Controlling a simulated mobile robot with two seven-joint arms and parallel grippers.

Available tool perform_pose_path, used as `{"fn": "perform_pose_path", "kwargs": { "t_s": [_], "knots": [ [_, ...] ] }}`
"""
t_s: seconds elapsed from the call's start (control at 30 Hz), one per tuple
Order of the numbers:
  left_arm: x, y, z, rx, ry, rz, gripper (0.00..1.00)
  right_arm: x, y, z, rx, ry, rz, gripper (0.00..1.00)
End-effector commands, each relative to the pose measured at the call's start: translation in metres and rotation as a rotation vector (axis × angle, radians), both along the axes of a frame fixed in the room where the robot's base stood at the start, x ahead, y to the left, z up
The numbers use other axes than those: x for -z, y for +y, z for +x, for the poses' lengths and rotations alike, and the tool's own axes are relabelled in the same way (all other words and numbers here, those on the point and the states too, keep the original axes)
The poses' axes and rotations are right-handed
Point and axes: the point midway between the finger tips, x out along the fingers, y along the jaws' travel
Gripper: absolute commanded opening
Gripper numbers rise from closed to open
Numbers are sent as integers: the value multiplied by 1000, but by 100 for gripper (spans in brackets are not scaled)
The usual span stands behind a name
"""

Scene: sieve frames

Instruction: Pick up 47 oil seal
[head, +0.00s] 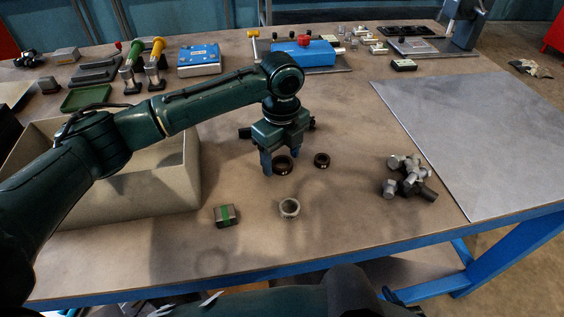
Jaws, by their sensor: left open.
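Two dark brown rings that look like oil seals lie flat on the brown workbench (345,205). The larger ring (283,171) is directly below and beside my left gripper (281,156). The smaller ring (322,160) lies a little to its right. I cannot read a size on either one. My left gripper points down, open and empty, with a blue-grey finger at the larger ring's left side. Its body hides part of the space behind that ring, and I cannot tell whether the finger touches it. My right gripper is out of view.
A beige bin (150,190) stands left under my arm. Tools line the back.

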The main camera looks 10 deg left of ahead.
Motion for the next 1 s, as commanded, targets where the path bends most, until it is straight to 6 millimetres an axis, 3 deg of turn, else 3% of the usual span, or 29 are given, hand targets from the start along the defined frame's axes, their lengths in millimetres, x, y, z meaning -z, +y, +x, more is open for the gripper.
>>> {"fn": "perform_pose_path", "kwargs": {
  "t_s": [0.27, 0.87, 1.0],
  "knots": [
    [5, 0, 0, 1, -2, -1, 63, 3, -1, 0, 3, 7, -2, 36],
    [5, 0, 0, 1, -1, -1, 15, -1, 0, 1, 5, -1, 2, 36],
    [4, 0, 0, 1, -2, -1, 14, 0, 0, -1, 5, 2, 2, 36]
  ]
}}
